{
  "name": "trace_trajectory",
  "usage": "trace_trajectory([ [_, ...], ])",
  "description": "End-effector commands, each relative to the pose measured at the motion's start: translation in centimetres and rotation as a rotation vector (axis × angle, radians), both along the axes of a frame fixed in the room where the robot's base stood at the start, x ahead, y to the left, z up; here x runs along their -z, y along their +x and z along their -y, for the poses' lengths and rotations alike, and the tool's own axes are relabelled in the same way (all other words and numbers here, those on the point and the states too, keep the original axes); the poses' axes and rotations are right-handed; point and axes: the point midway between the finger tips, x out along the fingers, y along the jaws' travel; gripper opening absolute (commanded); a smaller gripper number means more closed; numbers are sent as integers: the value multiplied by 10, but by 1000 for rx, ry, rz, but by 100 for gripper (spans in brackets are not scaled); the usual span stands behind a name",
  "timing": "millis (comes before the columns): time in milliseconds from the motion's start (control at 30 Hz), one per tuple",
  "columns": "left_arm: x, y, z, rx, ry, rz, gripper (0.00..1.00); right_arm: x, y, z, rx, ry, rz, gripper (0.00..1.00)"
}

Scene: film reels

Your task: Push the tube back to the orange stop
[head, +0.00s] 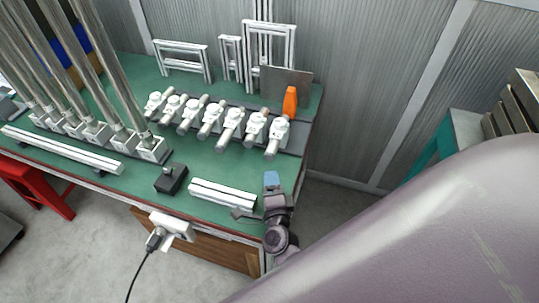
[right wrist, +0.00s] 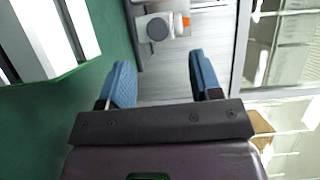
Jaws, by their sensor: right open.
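The orange stop (head: 290,101) stands upright at the back right of the green table, behind the rightmost white fitting. A short grey tube (head: 272,149) projects from the near end of that fitting. My right gripper (head: 271,181) is open and empty, in front of that tube and apart from it. In the right wrist view, the tube's round dark end (right wrist: 157,28) shows ahead between my blue fingertips (right wrist: 160,62), with a bit of the orange stop (right wrist: 186,21) beside it. My left gripper is not in view.
Several similar fittings (head: 210,117) stand in a row to the left. A white profile bar (head: 222,193) lies left of my gripper, with a black block (head: 170,179) beyond it. Tall steel tubes (head: 108,70) lean at the left. The table's right edge is close to my gripper.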

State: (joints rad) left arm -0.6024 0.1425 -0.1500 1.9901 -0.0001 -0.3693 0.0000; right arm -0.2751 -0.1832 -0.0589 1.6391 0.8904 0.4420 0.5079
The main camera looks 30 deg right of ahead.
Motion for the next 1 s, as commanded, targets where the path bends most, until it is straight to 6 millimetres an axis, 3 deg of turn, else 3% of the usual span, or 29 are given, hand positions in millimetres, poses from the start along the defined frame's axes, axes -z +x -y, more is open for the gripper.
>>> trace_trajectory([
  [267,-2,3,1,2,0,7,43,4,7,8,52,32,19,58],
  [700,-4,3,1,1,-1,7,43,4,68,38,50,29,18,58],
  [1000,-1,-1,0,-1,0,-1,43,4,92,51,50,29,17,58],
])
